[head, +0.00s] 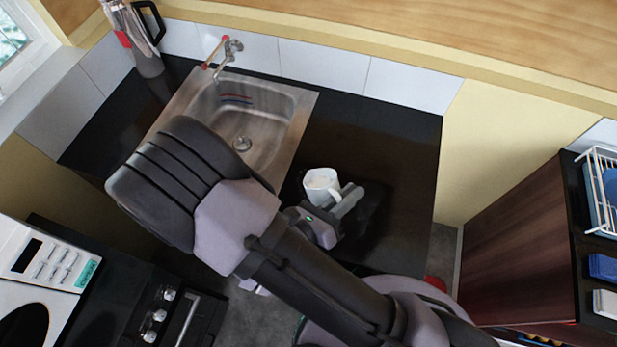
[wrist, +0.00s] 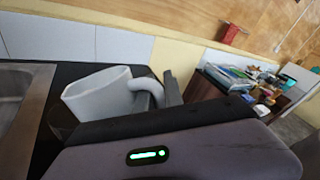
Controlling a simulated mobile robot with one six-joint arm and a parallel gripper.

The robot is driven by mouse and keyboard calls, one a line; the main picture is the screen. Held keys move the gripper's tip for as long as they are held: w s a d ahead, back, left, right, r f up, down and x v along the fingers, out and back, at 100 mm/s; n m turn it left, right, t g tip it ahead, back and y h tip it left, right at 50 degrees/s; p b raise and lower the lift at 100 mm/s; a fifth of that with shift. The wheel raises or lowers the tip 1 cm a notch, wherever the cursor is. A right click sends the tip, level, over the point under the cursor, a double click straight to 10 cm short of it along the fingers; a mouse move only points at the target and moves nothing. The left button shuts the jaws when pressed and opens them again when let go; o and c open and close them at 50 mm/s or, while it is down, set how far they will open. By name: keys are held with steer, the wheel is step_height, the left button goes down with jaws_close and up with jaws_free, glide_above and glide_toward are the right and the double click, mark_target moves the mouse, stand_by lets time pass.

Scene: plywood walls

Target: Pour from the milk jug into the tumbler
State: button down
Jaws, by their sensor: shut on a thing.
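The white milk jug (head: 320,187) is over the dark counter, right of the sink, in the head view. Its mouth faces up and its inside looks white; I cannot tell the milk level. My gripper (head: 347,201) is at its right side, shut on its handle. In the wrist view the jug (wrist: 100,98) leans in the picture, with its handle between my gripper's fingers (wrist: 160,97). I cannot tell whether it touches the counter. A dark, see-through curved shape at the jug's lower left in the wrist view may be the tumbler; I cannot make the tumbler out in the head view.
The steel sink (head: 270,118) with a tap (head: 228,50) lies left of the jug. A grey flask (head: 140,45) stands at the back left corner. The counter (head: 390,150) is clear behind and right of the jug. A dish rack (head: 600,185) stands at far right.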

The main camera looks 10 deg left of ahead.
steer(key=shift+w+a+r+n+g+p, duration=0.2)
steer(key=shift+w+a+r+n+p, duration=0.25)
steer(key=shift+r+n+p, duration=0.35)
steer(key=shift+w+a+r+n+g+p, duration=0.25)
steer(key=shift+a+r+n+p, duration=0.2)
steer(key=shift+p, duration=0.55)
stand_by(2.5)
steer(key=f+b, duration=0.1)
steer(key=f+m+b, duration=0.1)
steer(key=b, duration=0.1)
steer(key=d+f+b, duration=0.1)
steer(key=shift+s+d+f+m+t, duration=0.1)
steer(key=shift+s+f+m+t, duration=0.15)
steer(key=shift+s+f+t, duration=0.1)
steer(key=s+d+f+m+t+b, duration=0.1)
steer(key=s+d+f+m+b, duration=0.1)
steer(key=f+m+b, duration=0.35)
steer(key=s+d+f+m+b, duration=0.2)
steer(key=s+d+f+b, duration=0.1)
steer(key=b, duration=0.5)
step_height(320, 180, up, 7)
steer(key=p, duration=0.7)
steer(key=shift+w+a, duration=0.15)
steer(key=shift+w, duration=0.1)
